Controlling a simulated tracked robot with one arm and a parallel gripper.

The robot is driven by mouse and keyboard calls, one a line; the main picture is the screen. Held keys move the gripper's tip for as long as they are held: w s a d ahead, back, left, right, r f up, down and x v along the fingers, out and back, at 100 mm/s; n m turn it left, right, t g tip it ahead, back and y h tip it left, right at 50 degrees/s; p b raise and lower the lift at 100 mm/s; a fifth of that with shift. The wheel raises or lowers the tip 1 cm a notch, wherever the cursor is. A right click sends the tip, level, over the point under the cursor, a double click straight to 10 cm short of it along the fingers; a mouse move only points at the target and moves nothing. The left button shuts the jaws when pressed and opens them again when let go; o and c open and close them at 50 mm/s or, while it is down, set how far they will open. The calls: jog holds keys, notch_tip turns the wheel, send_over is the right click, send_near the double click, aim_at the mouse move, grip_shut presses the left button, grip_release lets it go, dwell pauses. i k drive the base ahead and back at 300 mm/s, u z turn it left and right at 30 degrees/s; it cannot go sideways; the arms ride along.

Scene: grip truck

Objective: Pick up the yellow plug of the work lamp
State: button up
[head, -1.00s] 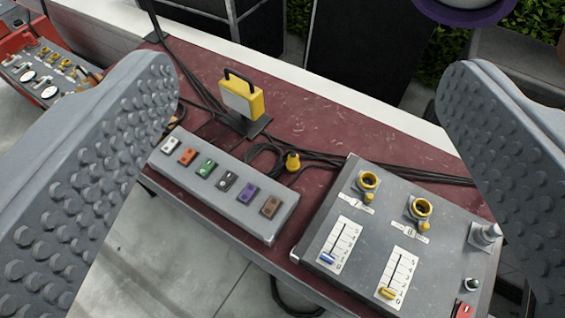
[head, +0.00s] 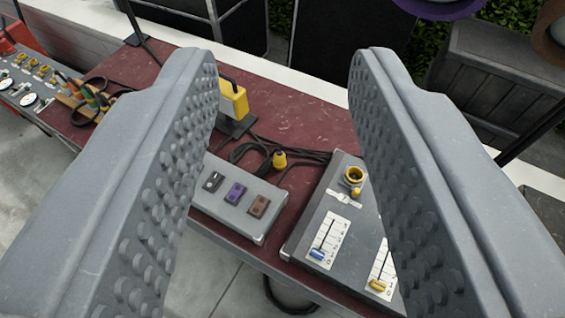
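The yellow plug (head: 280,159) stands on the dark red table, at the end of a black cable, in the gap between my fingers in the picture. The yellow work lamp (head: 233,99) stands behind it to the left, partly hidden by my left finger. My gripper (head: 289,65) is open and empty, its two studded grey fingers framing the plug from nearer the camera. I cannot tell how far the fingertips are from the plug.
A grey box with coloured switches (head: 239,208) lies in front of the plug, partly covered by the left finger. A grey slider console (head: 318,222) stands to the right, partly covered by the right finger. Black cables (head: 300,154) run behind the plug. Bare red table (head: 296,185) shows between the boxes.

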aim_at(280, 162)
jog(key=z, duration=2.9)
jog(key=k, duration=0.9)
jog(key=u, duration=2)
jog(key=i, duration=1)
